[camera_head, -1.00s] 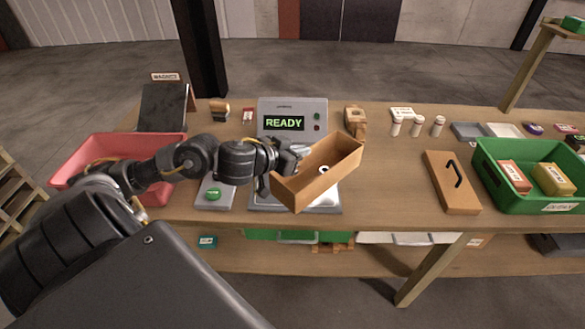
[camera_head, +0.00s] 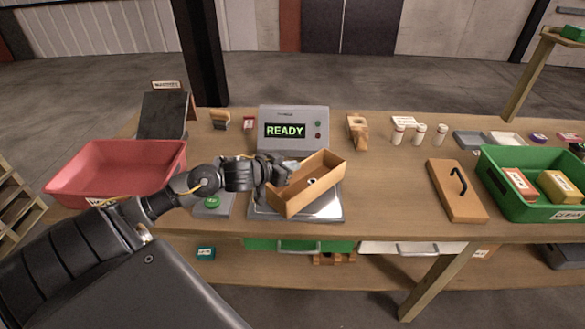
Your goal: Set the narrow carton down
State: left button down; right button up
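The narrow carton (camera_head: 318,198) looks like an open brown box with a small white-and-dark item inside. My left gripper (camera_head: 284,172) is at its left end and appears shut on that end wall; the fingertips are partly hidden. The carton is over the metal plate (camera_head: 335,213) of the detector (camera_head: 293,130), whose screen reads READY. It sits slightly askew, and I cannot tell whether its underside touches the plate. My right gripper is not in view.
A red bin (camera_head: 70,182) stands at the left. A green button (camera_head: 212,202) is left of the plate. A brown lid with a black handle (camera_head: 455,195) and a green crate (camera_head: 500,185) are at the right. Bare table (camera_head: 390,190) lies between plate and lid.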

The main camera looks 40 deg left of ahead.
pick_arm(q)
jog(key=shift+f, duration=0.15)
jog(key=shift+f, duration=0.1)
jog(key=c, duration=1.6)
grip_release()
jog(key=shift+c, duration=0.2)
jog(key=v, duration=1.2)
